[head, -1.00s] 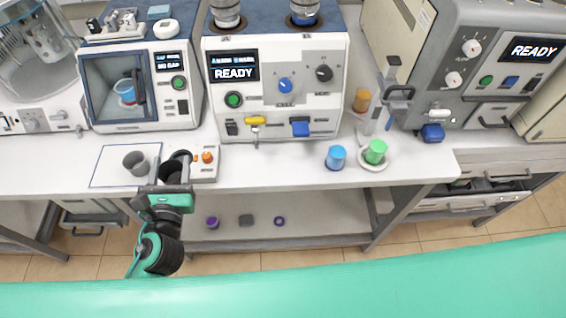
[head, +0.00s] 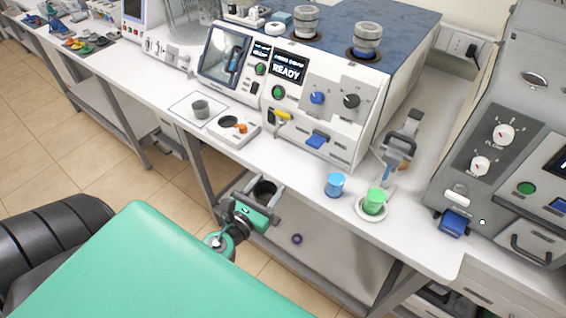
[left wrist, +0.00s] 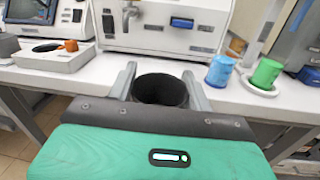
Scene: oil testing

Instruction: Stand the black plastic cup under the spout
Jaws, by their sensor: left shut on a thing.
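My left gripper (head: 265,188) is shut on the black plastic cup (head: 263,193), held upright with its dark opening up, in front of the bench's front edge. In the left wrist view the cup (left wrist: 160,90) sits between the two fingers (left wrist: 159,84). The white machine's front has a small spout below a yellow lever (head: 282,115); the cup is apart from it, lower and nearer me. The spout also shows in the left wrist view (left wrist: 130,16). My right gripper is not in view.
The bench below the spout looks clear.

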